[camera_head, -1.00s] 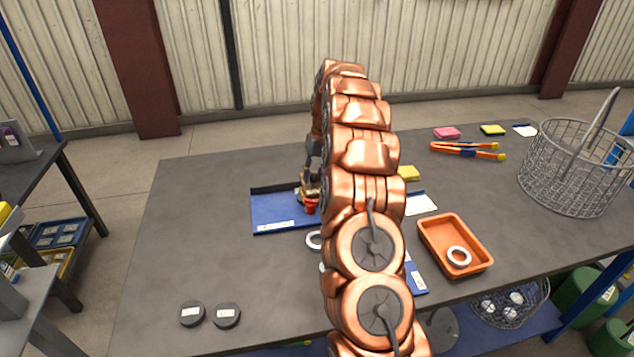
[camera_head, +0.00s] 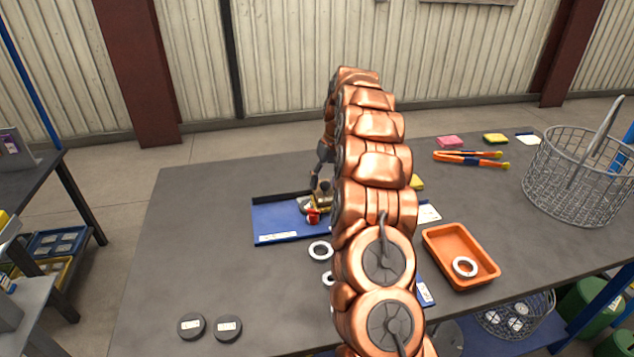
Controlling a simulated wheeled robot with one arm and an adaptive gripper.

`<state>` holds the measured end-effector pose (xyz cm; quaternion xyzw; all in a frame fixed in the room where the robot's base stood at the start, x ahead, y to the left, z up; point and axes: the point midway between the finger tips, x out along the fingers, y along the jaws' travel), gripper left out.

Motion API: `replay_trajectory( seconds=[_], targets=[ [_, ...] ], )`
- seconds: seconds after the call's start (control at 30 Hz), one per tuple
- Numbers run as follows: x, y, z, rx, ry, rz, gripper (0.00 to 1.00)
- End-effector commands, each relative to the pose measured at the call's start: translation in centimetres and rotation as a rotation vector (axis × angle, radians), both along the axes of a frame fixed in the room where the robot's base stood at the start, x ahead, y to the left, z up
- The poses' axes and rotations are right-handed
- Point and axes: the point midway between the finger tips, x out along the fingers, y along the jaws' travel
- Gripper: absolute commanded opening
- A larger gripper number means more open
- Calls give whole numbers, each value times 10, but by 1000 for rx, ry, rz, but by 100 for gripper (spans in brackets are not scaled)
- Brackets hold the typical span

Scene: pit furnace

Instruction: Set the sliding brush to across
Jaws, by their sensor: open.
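A blue tray-like board (camera_head: 277,222) with a dark back rail and a white label lies on the grey table. A small red part with a yellowish piece (camera_head: 313,215) sits at the board's right side; it may be the sliding brush, but it is too small and too covered to tell how it is set. My gripper (camera_head: 320,198) is right above and around this part, pointing down, with its fingers open. I cannot tell whether the fingers touch it. My copper arm hides the right part of the board.
White rings (camera_head: 320,250) lie in front of the board. An orange tray (camera_head: 460,256) holding a white ring, a wire basket (camera_head: 578,175) and orange tongs (camera_head: 470,159) are on the right. Two dark discs (camera_head: 228,328) lie front left. The table's left side is clear.

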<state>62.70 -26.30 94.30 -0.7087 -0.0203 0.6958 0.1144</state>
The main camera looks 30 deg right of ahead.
Motion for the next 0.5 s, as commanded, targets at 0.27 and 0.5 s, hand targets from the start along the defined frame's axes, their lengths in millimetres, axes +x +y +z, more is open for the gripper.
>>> replay_trajectory(
  seconds=[0.27, 0.5],
  targets=[
    [-1, -1, 3, 1, 3, 0, 59],
    [0, -7, 28, 0, 1, -3, 59]
  ],
)
